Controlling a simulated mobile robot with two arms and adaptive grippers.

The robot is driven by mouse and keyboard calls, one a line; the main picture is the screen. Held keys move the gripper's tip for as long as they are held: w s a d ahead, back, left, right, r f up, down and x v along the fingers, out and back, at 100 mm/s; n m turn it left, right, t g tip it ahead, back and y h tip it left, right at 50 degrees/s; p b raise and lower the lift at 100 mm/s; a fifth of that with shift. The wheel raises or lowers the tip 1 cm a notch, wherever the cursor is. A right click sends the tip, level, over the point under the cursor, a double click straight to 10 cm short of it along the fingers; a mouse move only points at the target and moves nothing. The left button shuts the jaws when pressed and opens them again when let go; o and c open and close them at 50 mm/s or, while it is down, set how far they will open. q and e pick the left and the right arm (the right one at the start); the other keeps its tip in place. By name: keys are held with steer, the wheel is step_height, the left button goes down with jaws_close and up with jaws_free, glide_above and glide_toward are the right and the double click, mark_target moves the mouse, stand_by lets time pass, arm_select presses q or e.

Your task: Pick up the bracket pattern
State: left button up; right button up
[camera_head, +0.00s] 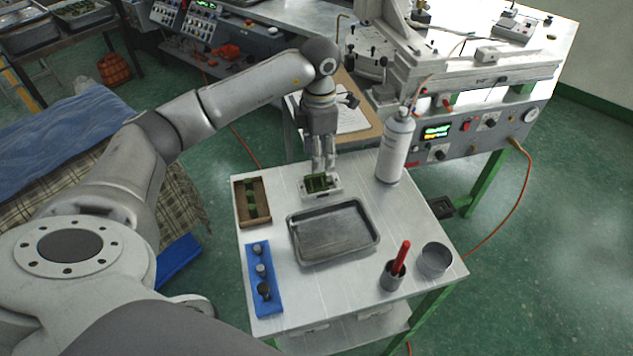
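A small green piece (319,183), which looks like the bracket pattern, sits in a pale metal block or mould (333,191) near the back of the small table. My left gripper (324,169) points straight down just above it, fingertips at or very near its top. The two fingers look nearly parallel with a narrow gap. I cannot tell whether they touch the green piece or hold it. The fingers partly cover the back of the block. My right gripper is not in view.
An empty metal tray (334,260) lies in front of the block. A wooden box (238,206) with green pieces stands left, a blue mat (266,301) with dark knobs front left. A white spray can (395,150), a cup with a red tool (393,277) and a round tin (434,259) are right.

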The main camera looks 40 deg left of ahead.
mark_target(322, 178)
arm_select(q)
steer(key=shift+f, duration=0.8)
steer(key=shift+d+f+p, duration=0.1)
steer(key=shift+f+p, duration=0.2)
steer(key=shift+p, duration=0.05)
steer(key=f, duration=0.1)
steer(key=f+p, duration=0.2)
steer(key=f, duration=0.1)
steer(key=shift+d+f, duration=0.1)
steer(key=shift+d, duration=0.2)
steer(key=shift+f, duration=0.25)
jaws_close()
